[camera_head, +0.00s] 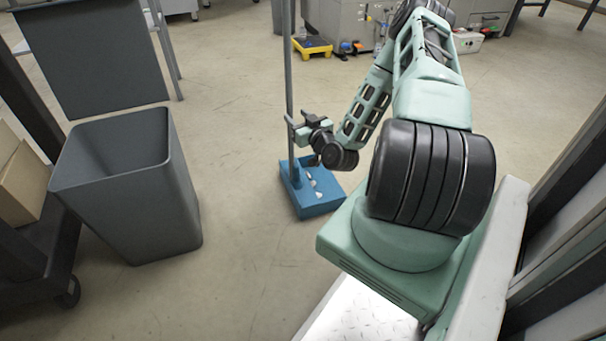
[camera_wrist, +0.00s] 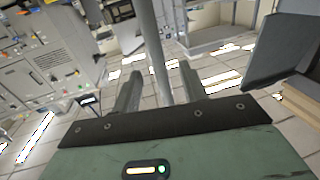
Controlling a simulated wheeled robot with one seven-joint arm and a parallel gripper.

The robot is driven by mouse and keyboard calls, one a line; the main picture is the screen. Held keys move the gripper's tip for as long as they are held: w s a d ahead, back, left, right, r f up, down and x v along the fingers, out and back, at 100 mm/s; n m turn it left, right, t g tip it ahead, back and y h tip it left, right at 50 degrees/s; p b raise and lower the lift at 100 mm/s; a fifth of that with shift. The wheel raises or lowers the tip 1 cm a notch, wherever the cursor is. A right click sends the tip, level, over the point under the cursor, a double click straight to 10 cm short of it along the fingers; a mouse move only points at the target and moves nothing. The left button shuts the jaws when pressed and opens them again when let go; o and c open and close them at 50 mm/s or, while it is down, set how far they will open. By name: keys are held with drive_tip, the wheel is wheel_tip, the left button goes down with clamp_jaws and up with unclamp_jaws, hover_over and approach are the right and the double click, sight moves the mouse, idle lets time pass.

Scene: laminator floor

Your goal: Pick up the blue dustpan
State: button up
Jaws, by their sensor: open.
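The blue dustpan (camera_head: 318,206) stands on the floor in the middle of the head view. Some small pale pieces lie in its pan. Its long grey handle (camera_head: 288,70) rises nearly upright past the top of the picture. My gripper (camera_head: 293,125) is at the handle, well above the pan. In the wrist view the handle (camera_wrist: 152,45) passes between the two fingers of my gripper (camera_wrist: 160,88). The fingers are apart, with a gap on each side of the handle. The pan is not seen in the wrist view.
An open grey bin (camera_head: 185,215) stands left of the dustpan, with a grey panel (camera_head: 92,60) behind it. A dark cart with cardboard boxes (camera_head: 22,185) is at the far left. A yellow item (camera_head: 312,47) and machines stand behind. Floor around the pan is clear.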

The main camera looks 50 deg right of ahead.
sight(291, 111)
drive_tip(key=b+x, duration=0.3)
drive_tip(key=x, duration=0.2)
drive_tip(key=shift+w+d, duration=0.15)
drive_tip(key=shift+d, duration=0.1)
drive_tip(key=shift+w+r, duration=0.1)
drive_tip(key=shift+w, duration=0.15)
clamp_jaws()
